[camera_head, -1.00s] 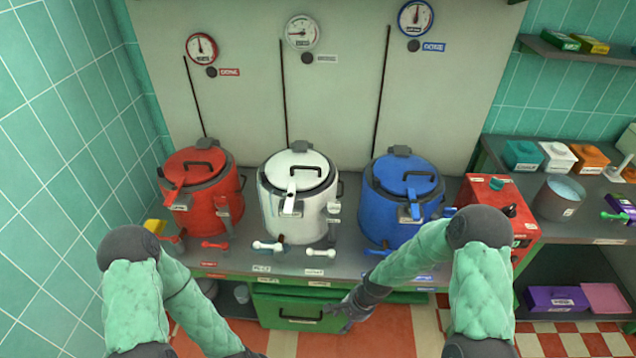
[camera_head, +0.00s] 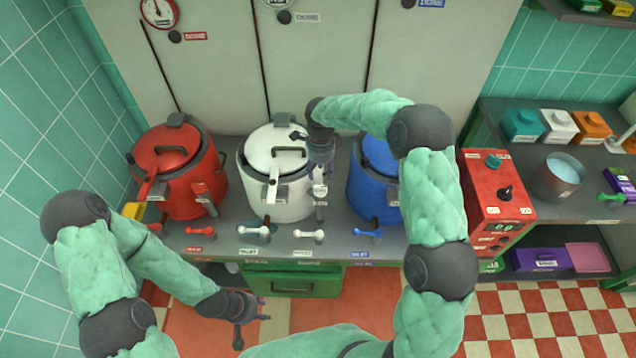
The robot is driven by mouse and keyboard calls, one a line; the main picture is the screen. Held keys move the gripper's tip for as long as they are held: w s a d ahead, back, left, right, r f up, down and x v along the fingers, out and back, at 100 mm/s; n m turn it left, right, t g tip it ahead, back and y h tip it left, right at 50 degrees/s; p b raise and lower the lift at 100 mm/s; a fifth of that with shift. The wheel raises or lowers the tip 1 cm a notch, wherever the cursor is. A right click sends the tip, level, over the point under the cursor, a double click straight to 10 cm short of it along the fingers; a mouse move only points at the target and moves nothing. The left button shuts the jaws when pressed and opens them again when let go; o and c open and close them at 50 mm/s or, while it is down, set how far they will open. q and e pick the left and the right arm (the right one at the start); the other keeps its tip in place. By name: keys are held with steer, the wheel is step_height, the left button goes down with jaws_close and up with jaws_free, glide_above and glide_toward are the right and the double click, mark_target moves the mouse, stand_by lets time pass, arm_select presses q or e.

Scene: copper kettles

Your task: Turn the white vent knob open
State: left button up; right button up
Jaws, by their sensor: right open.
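The white kettle (camera_head: 262,191) stands upright between the red and blue kettles, with its lid on. Two white knob handles, a left one (camera_head: 254,230) and a right one (camera_head: 308,234), sit on the counter in front of it. I cannot tell which handle, or which part of the kettle, is the vent knob. My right gripper (camera_head: 321,178) is open and empty, pointing down by the kettle's right side and hiding part of it. I cannot tell whether it touches the kettle. My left gripper (camera_head: 254,318) looks open and empty, low in front of the counter.
The red kettle (camera_head: 185,198) stands at the left. The blue kettle (camera_head: 372,187) is partly hidden by my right arm. A red control box (camera_head: 486,205) stands at the right. A side shelf holds a metal pot (camera_head: 557,184) and several small boxes. The floor in front is clear.

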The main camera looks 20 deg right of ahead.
mark_target(320, 187)
step_height(320, 187, down, 9)
steer(key=shift+r+b, duration=0.1)
steer(key=shift+b, duration=0.5)
jaws_close()
